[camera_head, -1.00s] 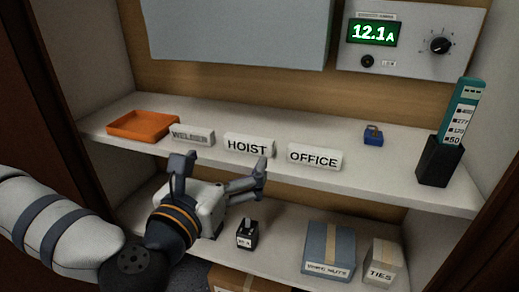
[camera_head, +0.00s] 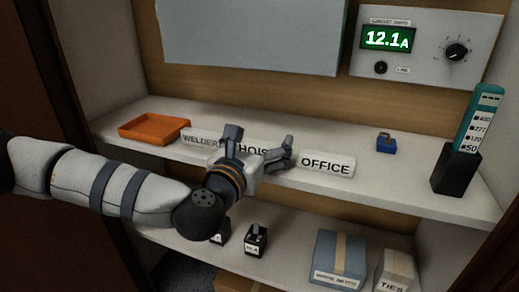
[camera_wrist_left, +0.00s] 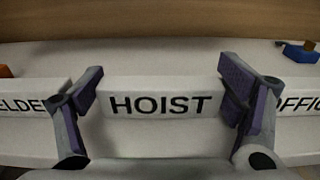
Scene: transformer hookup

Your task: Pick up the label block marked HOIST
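The HOIST label block (camera_head: 248,150) is a white block with black letters on the upper shelf, partly hidden behind my left gripper in the head view. My left gripper (camera_head: 260,146) is open, with one finger on each side of it. In the left wrist view the HOIST block (camera_wrist_left: 160,103) sits between the two spread finger pads of the left gripper (camera_wrist_left: 162,92). A gap shows at the left pad; whether the right pad touches is hard to tell. My right gripper is not in view.
The WELDER block (camera_head: 200,139) stands close on the left and the OFFICE block (camera_head: 326,164) close on the right. Boxes (camera_head: 339,257) stand on the lower shelf.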

